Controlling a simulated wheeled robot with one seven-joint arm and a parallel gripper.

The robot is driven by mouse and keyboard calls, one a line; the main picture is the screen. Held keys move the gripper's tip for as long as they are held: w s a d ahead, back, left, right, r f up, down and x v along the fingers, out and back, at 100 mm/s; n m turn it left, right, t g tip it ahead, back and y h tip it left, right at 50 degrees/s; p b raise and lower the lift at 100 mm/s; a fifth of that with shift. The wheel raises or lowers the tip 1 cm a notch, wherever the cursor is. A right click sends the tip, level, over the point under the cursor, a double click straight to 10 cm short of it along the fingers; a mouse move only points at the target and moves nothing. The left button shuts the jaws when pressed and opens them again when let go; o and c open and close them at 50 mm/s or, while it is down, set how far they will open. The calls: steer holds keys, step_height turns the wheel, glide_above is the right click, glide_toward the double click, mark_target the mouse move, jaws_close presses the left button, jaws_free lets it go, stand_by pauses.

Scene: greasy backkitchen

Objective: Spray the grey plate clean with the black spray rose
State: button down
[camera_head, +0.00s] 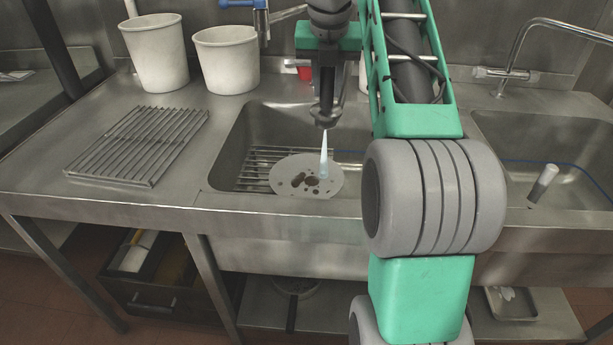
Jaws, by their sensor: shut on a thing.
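The grey plate (297,187) is round and lies in the left sink basin, on a wire rack at its floor. Several dark spots and patches show on its top, mostly around the middle. My gripper (327,82) is above the plate, shut on the black spray rose (326,113), which points down. Its fingers are dark and hard to tell apart from the rose. A pale, narrow cone of water (324,157) runs from the rose onto the plate, right of its middle. My arm hides the right part of the basin.
A wire rack (140,145) lies on the left drainboard, with two white buckets (156,55) (226,62) behind it. A tap (510,73) stands behind the right basin, which holds a small upright object (543,182). The front of the drainboard is clear.

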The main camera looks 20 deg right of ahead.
stand_by(0.4)
steer(key=a, duration=0.1)
steer(key=w+a, duration=0.1)
steer(key=a, duration=0.2)
steer(key=shift+w, duration=0.3)
stand_by(0.7)
steer(key=shift+s+a+b, duration=0.25)
steer(key=shift+s+a, duration=0.15)
steer(key=shift+a, duration=0.5)
steer(key=shift+s+a+b, duration=0.2)
steer(key=shift+s+a, duration=0.15)
steer(key=shift+a, duration=0.5)
steer(key=shift+s+a+b, duration=0.25)
steer(key=shift+s+a, duration=0.15)
steer(key=shift+a, duration=0.5)
steer(key=shift+d, duration=0.1)
steer(key=shift+s+d+p, duration=0.1)
steer(key=shift+s+d, duration=0.15)
steer(key=shift+d, duration=0.35)
steer(key=shift+s+d+p, duration=0.1)
steer(key=shift+s+d, duration=0.2)
steer(key=shift+d, duration=0.35)
steer(key=shift+s+d+p, duration=0.1)
steer(key=shift+s+d, duration=0.15)
steer(key=shift+d, duration=0.35)
steer(key=shift+d, duration=0.1)
